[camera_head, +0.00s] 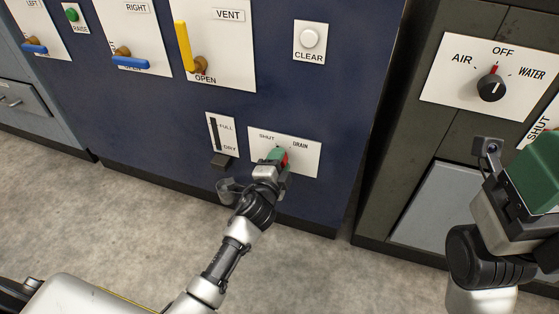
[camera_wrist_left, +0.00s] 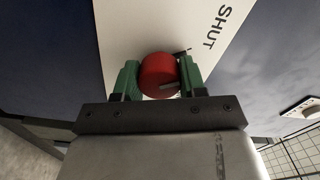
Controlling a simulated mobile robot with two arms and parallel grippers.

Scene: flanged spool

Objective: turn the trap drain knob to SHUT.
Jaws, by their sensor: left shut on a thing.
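The trap drain knob (camera_head: 285,159) is red and sits on a white plate (camera_head: 308,160) marked SHUT at left and DRAIN at right. In the left wrist view the knob (camera_wrist_left: 157,74) is round with a pale pointer line aimed to the right. A dark tick near SHUT lies to the upper right of the knob; the line does not appear to point straight at it. My left gripper (camera_head: 276,155) is shut on the knob, a green finger on each side. My right gripper (camera_head: 534,172) is at the right edge, partly cut off; its jaws cannot be read.
VENT lever (camera_head: 184,45) and CLEAR button (camera_head: 309,38) are above. An AIR/OFF/WATER dial (camera_head: 491,87) is on the right cabinet, near my right arm. Grey floor in front is open.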

